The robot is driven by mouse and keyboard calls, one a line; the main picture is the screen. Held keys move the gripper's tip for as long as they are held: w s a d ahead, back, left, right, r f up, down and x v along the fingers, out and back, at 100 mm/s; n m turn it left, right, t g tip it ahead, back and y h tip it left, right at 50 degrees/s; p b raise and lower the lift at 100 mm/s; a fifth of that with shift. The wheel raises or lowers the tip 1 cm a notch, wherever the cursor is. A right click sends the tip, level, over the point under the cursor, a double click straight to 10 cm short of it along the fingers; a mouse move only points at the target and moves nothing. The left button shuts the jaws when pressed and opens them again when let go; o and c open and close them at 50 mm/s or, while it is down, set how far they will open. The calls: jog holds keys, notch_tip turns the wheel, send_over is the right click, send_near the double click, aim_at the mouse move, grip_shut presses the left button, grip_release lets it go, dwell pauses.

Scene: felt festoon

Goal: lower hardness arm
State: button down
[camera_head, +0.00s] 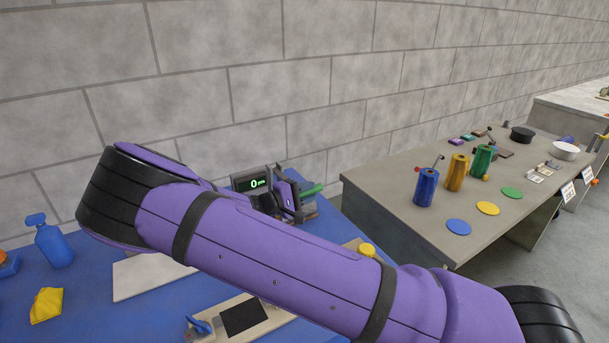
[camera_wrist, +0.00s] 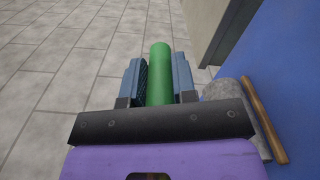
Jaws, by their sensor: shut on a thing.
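The hardness arm shows as a green handle (camera_head: 311,190) at the back right edge of the blue table, beside a dark device with a lit display (camera_head: 257,183) reading 0. In the wrist view the green handle (camera_wrist: 160,72) runs lengthwise between the two jaws. My gripper (camera_wrist: 158,82) is shut on the handle, with the far end sticking out past the fingertips. In the head view my purple arm crosses in front and hides part of the device, and the grip itself is hard to make out.
The blue table (camera_head: 88,290) holds a blue bottle (camera_head: 52,243), a yellow cloth-like piece (camera_head: 46,305) and a white board (camera_head: 145,277). A grey bench (camera_head: 400,195) with coloured cylinders stands to the right. In the wrist view a grey roller (camera_wrist: 238,103) and wooden rod (camera_wrist: 264,120) lie close right.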

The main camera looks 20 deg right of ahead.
jog(key=shift+s+f, duration=0.15)
jog(key=shift+f, duration=0.6)
jog(key=shift+s+f, duration=0.1)
jog(key=shift+f, duration=0.75)
jog(key=c, duration=1)
grip_release()
jog(key=shift+o, duration=0.4)
jog(key=shift+a, duration=0.1)
jog(key=s+a, duration=0.2)
jog(key=a, duration=0.8)
jog(key=shift+a, duration=0.2)
